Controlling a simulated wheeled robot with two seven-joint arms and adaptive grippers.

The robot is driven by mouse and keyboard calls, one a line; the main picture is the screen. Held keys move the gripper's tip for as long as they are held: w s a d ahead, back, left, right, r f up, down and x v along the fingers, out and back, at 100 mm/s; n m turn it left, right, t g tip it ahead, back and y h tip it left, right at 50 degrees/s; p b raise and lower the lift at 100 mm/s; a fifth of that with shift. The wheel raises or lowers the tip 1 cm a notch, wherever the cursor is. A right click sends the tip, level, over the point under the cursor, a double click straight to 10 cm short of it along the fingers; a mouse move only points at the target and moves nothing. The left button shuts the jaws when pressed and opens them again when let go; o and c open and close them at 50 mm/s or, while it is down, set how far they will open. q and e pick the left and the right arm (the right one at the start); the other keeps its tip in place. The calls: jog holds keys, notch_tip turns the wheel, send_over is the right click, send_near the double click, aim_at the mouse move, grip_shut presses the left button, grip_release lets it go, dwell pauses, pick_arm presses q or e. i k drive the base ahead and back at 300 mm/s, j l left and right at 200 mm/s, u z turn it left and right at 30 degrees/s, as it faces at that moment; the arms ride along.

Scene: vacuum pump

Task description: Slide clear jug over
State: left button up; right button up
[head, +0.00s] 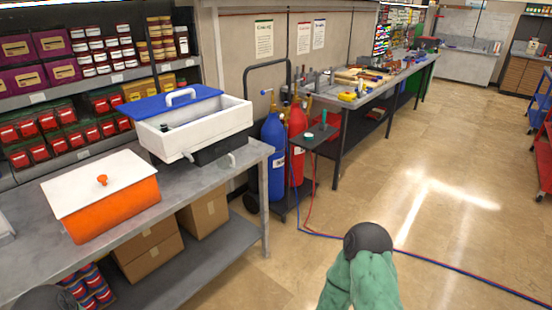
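I cannot make out a clear jug in the head view. On the grey workbench (213,180) at the left stands a white box (203,128) with a blue lid (165,104) set askew on it. A small pale curved piece (232,160) shows at the box's right end; I cannot tell what it belongs to. An orange box (118,208) with a white lid sits nearer me on the bench. A green and black part of my arm shows at bottom centre and a dark rounded part at bottom left. Neither gripper's fingers are in view.
Cardboard boxes (150,252) lie on the bench's lower shelf. Shelves of red bins (80,140) stand behind. A blue gas cylinder (273,155) and a red one (297,145) stand on a cart right of the bench. Hoses (440,265) cross the otherwise open floor.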

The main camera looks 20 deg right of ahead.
aim_at(225, 161)
jog(key=z, duration=0.1)
jog(key=i+l+u, duration=0.1)
jog(key=i+l, duration=0.25)
jog(key=i+l+u, duration=0.1)
jog(key=i+l, duration=0.2)
jog(key=i+l+u, duration=0.1)
jog(key=i+l, duration=0.2)
jog(key=l, duration=0.25)
jog(key=i+l+u, duration=0.1)
jog(key=i+l, duration=0.2)
jog(key=l, duration=0.15)
jog(key=i+l+u, duration=0.1)
jog(key=i+l, duration=0.15)
jog(key=l, duration=0.2)
